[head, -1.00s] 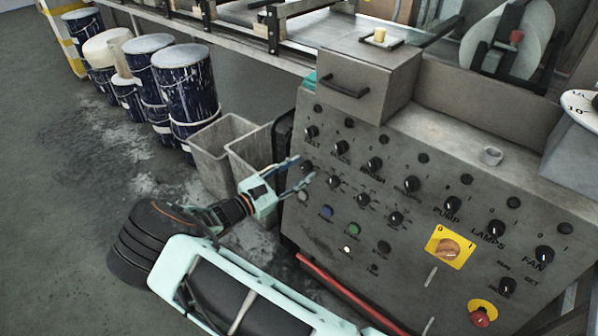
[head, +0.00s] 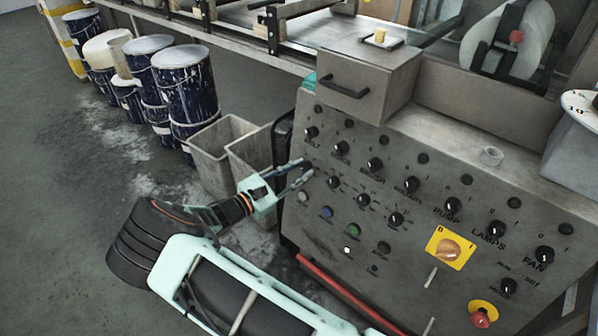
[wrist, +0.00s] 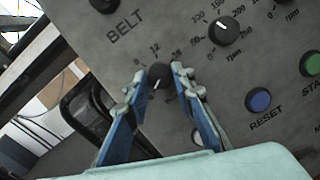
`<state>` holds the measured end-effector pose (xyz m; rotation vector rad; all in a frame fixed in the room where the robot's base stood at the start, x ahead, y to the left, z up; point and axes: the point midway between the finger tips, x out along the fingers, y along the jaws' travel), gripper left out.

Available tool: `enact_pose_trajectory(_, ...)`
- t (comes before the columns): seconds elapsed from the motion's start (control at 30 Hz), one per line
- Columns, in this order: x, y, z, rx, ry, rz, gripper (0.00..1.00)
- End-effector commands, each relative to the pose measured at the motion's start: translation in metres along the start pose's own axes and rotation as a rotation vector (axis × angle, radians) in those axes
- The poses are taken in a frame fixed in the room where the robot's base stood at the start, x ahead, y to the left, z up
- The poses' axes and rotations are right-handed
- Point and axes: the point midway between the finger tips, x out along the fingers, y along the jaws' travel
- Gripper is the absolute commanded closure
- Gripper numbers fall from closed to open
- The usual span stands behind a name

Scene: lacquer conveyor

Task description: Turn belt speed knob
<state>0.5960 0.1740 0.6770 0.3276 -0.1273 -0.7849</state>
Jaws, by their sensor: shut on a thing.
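The control panel (head: 400,255) slopes across the right of the head view. The belt speed knob (wrist: 160,77) is small, black and round with a white pointer line; it sits below the BELT label, with scale numbers around it, in the wrist view. My gripper (head: 303,168) reaches the panel's left edge. In the wrist view my gripper (wrist: 161,72) has one blue finger on each side of the knob, shut on it. In the head view the fingertips mostly hide the knob.
Another black knob (wrist: 223,30) with an rpm scale is close by on the right. A blue RESET button (wrist: 258,100) and a green button (wrist: 312,63) lie beyond. Grey bins (head: 212,150) stand behind my gripper. A red emergency button (head: 481,318) is at the lower right.

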Motion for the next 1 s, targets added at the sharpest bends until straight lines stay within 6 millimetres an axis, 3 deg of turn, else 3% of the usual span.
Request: enact_pose_trajectory(1.0,-0.0006,0.0035,0.0021,0.891,0.058,-0.186,1.00)
